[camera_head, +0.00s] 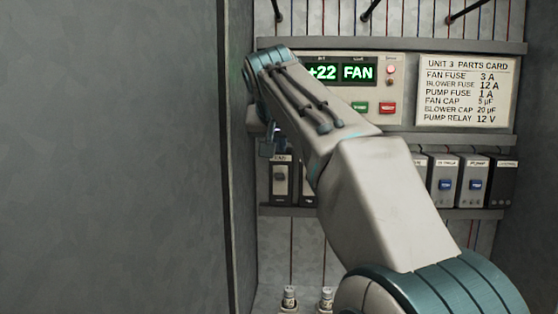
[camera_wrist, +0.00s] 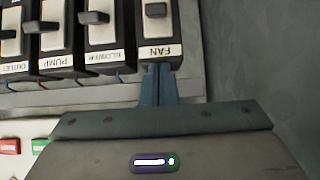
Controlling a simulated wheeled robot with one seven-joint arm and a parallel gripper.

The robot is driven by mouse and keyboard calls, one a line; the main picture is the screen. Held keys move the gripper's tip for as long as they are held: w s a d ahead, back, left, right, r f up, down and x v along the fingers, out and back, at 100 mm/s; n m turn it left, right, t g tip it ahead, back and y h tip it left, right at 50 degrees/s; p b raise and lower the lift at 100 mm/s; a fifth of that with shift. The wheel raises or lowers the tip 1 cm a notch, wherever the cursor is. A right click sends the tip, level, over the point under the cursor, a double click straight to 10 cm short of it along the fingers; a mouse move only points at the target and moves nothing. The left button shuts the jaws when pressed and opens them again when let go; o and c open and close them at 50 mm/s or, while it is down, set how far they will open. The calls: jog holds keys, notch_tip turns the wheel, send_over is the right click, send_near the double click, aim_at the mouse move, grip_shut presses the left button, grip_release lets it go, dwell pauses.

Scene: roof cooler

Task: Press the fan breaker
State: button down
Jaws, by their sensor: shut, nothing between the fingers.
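In the head view my gripper is mostly hidden by the arm, just above that breaker.
Breakers labelled blower (camera_wrist: 104,30), pump (camera_wrist: 53,38) and outlet (camera_wrist: 14,42) stand beside it. A display panel (camera_head: 393,72) reads +22 and FAN, with green and red buttons below. A parts card (camera_head: 465,92) is at right. A grey wall (camera_head: 240,220) stands close on the left.

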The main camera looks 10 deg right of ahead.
aim_at(280, 177)
jog(key=shift+s+a+f, duration=0.1)
jog(key=shift+s+f, duration=0.1)
jog(key=shift+f, duration=0.45)
jog(key=shift+s+a+f, duration=0.1)
jog(key=shift+s+f, duration=0.1)
jog(key=shift+f, duration=0.45)
jog(key=shift+s+f, duration=0.2)
jog(key=shift+f, duration=0.45)
jog(key=shift+f+b, duration=0.15)
jog(key=shift+b, duration=0.4)
jog(key=shift+f+b, duration=0.15)
jog(key=shift+b, duration=0.2)
jog(key=shift+s+t+b, duration=0.15)
jog(key=shift+t+b, duration=0.15)
